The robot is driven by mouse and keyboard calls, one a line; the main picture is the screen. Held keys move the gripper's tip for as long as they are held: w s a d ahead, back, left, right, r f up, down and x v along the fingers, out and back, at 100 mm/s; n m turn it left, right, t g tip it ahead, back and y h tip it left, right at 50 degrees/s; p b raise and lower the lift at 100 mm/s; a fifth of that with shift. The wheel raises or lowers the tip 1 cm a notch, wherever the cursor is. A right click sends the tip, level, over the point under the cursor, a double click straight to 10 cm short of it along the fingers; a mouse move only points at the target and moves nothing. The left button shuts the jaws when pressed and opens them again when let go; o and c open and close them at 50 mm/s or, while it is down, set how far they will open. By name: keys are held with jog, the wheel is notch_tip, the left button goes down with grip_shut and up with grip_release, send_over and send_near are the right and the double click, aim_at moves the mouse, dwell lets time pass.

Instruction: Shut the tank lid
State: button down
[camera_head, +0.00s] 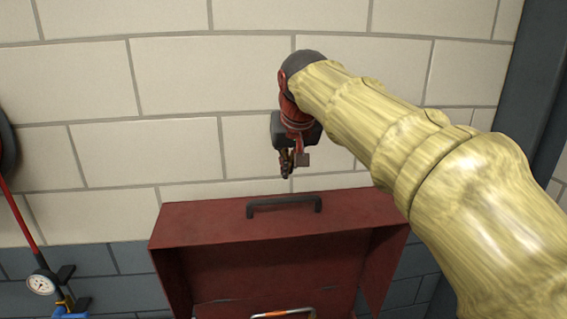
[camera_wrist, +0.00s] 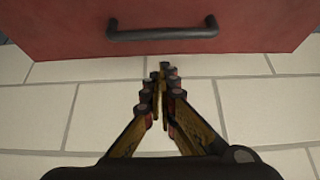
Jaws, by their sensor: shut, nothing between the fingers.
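The red tank lid (camera_head: 190,232) stands raised in the lower middle of the head view, its hollow inner side facing the camera. A dark bar handle (camera_head: 284,201) is fixed on its upper face. In the wrist view the lid (camera_wrist: 60,30) fills the top, with the handle (camera_wrist: 163,33) across it. My gripper (camera_head: 287,172) hangs above and behind the lid, close to the wall side. In the wrist view my gripper (camera_wrist: 162,75) has its fingers together and empty, pointing toward the handle, with a gap between that I cannot measure.
A pale block wall (camera_head: 90,80) stands behind. At left are a gauge (camera_head: 41,284) and a red hose or rod (camera_head: 20,220). A dark post (camera_head: 525,110) rises at right. An orange and grey item (camera_head: 284,314) shows at the bottom edge, partly cut off.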

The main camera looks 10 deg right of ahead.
jog(key=w+r, duration=0.2)
jog(key=p, duration=0.2)
send_over(284, 210)
jog(key=w, duration=0.4)
jog(key=f, duration=0.7)
jog(key=shift+s+f, duration=0.25)
jog(key=shift+f, duration=0.35)
jog(key=s, duration=0.3)
jog(key=shift+s+f, duration=0.25)
jog(key=shift+f, duration=0.15)
jog(key=shift+w+f+p, duration=0.1)
jog(key=shift+f+p, duration=0.1)
jog(key=shift+p, duration=0.1)
jog(key=shift+f, duration=0.1)
